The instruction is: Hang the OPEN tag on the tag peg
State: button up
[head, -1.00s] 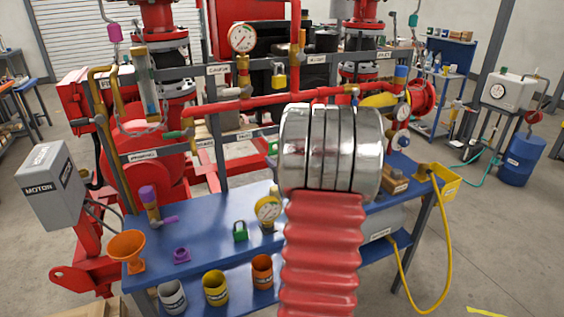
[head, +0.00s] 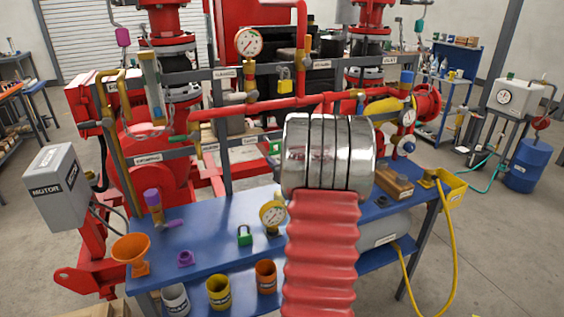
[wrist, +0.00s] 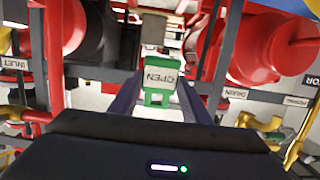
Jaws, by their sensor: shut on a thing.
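The OPEN tag (wrist: 160,78) is a white plate in a green frame with a green tab. In the wrist view it sits between the fingers of my gripper (wrist: 157,92), which is shut on it. The tag is held up in front of the skid's pipes and rails. In the head view my own arm hides the gripper. A small green patch (head: 275,148) shows just left of the arm; I cannot tell if it is the tag. I cannot make out the tag peg for certain in either view.
Red pipework with a gauge (head: 248,42) and a yellow padlock (head: 285,82) stands behind a blue bench (head: 205,236). A yellow hose (head: 452,255) hangs at right.

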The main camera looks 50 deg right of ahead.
aim_at(277, 159)
jog(key=shift+r+x, duration=0.25)
jog(key=shift+x, duration=1)
jog(key=shift+w+d+f, duration=0.4)
jog(key=shift+w+f, duration=0.15)
jog(key=shift+w, duration=0.15)
jog(key=o, duration=1.1)
jog(key=v, duration=1.3)
jog(key=shift+s+a, duration=0.15)
jog(key=shift+s, duration=0.25)
